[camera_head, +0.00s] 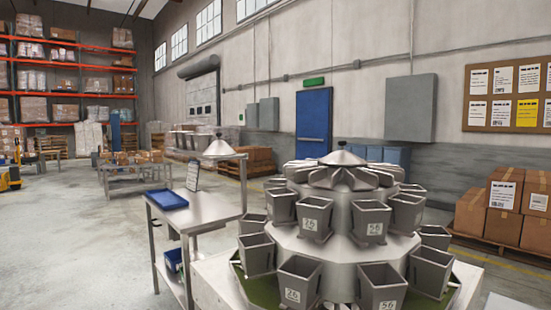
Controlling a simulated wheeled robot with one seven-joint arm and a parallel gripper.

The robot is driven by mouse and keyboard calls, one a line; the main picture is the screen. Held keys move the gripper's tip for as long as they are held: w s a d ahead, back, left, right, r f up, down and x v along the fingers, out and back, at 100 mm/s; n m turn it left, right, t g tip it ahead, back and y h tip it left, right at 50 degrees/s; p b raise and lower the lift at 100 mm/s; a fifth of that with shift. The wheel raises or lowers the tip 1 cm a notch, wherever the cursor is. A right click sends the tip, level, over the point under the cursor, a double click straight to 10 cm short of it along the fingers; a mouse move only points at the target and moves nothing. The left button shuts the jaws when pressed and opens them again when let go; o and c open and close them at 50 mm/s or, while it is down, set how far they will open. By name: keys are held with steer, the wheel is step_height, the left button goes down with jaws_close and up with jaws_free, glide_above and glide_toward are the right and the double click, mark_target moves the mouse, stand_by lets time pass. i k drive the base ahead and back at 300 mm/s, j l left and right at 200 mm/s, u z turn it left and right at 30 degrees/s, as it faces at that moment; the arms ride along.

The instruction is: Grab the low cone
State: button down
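Two metal cones show in the head view. A wide, shallow cone (341,158) with a small knob sits at the top centre of the multihead weigher (335,245), above its ring of radial trays. My gripper is not in view.
Several numbered hoppers ring the weigher. Boxes (503,200) sit on a pallet at right. The floor at left (75,245) is clear.

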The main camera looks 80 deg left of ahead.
mark_target(342, 157)
steer(key=u, duration=1.9)
steer(key=i+j+z, duration=0.1)
steer(key=z, duration=0.3)
steer(key=i+j+z, duration=0.1)
steer(key=j+z, duration=0.25)
steer(key=i+j+z, duration=0.15)
steer(key=j+z, duration=0.15)
steer(key=j, duration=0.7)
steer(key=j+z, duration=0.3)
steer(key=j, duration=0.7)
